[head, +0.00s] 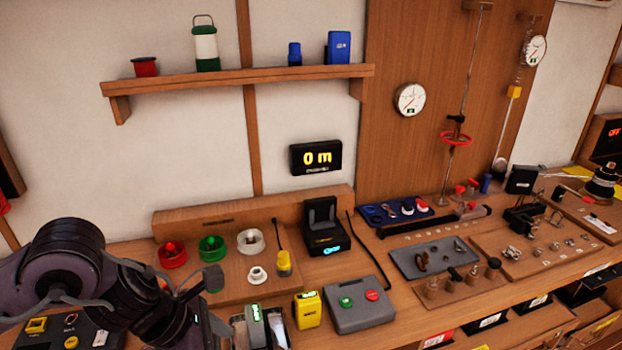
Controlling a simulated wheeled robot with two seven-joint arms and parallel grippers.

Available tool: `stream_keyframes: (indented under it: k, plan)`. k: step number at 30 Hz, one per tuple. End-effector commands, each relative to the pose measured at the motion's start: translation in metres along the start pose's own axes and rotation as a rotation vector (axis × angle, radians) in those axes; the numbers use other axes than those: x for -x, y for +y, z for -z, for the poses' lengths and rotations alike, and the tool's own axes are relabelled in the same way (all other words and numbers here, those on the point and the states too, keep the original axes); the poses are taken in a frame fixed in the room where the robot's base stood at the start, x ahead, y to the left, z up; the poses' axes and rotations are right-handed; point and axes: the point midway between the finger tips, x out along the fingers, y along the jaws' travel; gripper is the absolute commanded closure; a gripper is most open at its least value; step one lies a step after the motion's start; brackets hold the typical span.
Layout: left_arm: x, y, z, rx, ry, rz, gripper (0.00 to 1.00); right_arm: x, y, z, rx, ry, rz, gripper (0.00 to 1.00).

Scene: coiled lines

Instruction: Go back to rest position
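My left arm (65,260) comes in from the lower left, bent over the front left of the workbench. My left gripper (198,288) is at the end of this arm, low over the bench near the board with the coloured spools. It is dark and partly hidden by the wrist, and its fingers do not show clearly. I cannot tell whether it is open or holds anything. My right arm and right gripper are not in view.
The workbench holds red (172,255), green (212,248) and white (251,242) spools, a yellow box (308,309) and a grey two-button box (359,303). A display (315,157) reads "0 m". A shelf (240,78) hangs above. Hand-sized parts crowd the right side.

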Motion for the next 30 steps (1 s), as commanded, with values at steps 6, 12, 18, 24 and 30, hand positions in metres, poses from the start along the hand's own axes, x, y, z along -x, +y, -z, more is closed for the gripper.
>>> stream_keyframes:
  k: [6, 12, 18, 24, 30]
  plan:
    - [-0.028, -0.015, -0.04, 0.145, -0.146, -0.008, 0.29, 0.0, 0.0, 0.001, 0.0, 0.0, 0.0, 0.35]
    - [-0.048, -0.033, -0.095, 0.45, -0.37, 0.009, 0.29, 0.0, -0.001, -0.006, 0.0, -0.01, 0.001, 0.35]
    - [-0.044, -0.03, -0.143, 1.119, -0.68, 0.088, 0.29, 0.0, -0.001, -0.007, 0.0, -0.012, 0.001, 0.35]
    - [-0.038, 0.008, -0.11, 2.015, -0.889, 0.152, 0.29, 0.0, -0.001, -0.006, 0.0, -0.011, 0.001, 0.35]
    - [-0.055, 0.02, -0.009, 2.906, -0.965, 0.075, 0.29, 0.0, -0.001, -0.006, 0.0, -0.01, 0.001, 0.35]
